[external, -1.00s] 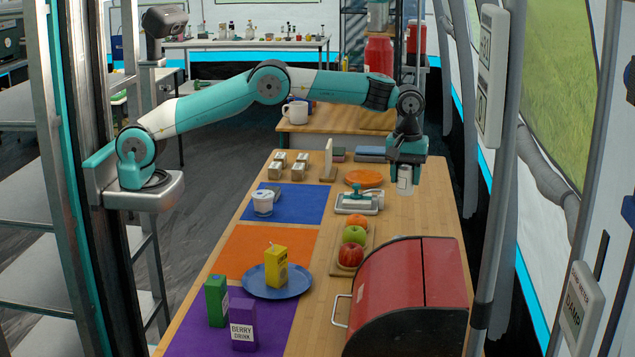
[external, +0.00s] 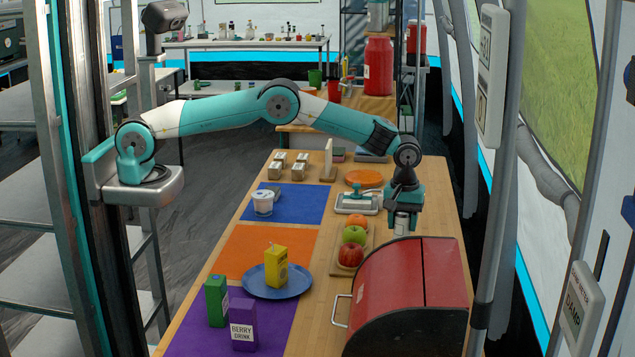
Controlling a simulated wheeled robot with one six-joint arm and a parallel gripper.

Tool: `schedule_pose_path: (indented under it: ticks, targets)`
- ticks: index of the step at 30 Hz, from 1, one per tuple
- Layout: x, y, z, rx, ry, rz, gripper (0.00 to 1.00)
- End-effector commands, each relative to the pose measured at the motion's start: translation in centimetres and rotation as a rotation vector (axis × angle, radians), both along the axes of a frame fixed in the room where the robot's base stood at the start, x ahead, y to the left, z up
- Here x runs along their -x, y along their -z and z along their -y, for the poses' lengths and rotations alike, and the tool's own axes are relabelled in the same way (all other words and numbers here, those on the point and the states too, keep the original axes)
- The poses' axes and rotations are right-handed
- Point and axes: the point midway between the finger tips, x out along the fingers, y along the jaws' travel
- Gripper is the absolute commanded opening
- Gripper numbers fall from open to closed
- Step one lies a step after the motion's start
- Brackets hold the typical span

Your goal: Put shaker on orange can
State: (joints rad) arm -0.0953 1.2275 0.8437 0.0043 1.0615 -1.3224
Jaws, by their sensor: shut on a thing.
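My gripper (external: 403,207) points down at the right side of the wooden table, just behind the red bread box. It is shut on a small pale cylinder, the shaker (external: 402,224), which hangs upright below the fingers. The upper part of the shaker is hidden by the gripper. I cannot tell whether its base touches anything, as it comes close to the bread box's top edge in the picture. I cannot make out an orange can; the spot under the shaker is partly hidden by the bread box.
The red bread box (external: 425,290) stands in front of my gripper. A board with fruit (external: 354,236) lies to its left. A metal tray with a teal-handled thing (external: 356,203) and an orange disc (external: 364,178) lie behind left. A blue plate (external: 262,289) carries a yellow carton.

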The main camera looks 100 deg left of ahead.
Motion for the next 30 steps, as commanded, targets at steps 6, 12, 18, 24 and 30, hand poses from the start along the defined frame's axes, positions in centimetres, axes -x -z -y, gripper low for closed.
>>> schedule_pose_path:
  ticks: [6, 12, 18, 24, 30]
  targets:
    - [0.0, 0.3, 0.0, 0.0, 0.0, 0.0, 0.62]
    - [0.0, 0.3, 0.0, 0.0, 0.0, -0.001, 0.71]
    - [0.0, -0.3, 0.0, 0.0, 0.0, 0.001, 0.71]
    - [-0.1, -3.6, 0.0, 0.0, 0.0, 0.004, 0.71]
    - [0.0, -8.1, 0.0, -0.001, 0.0, 0.003, 0.71]
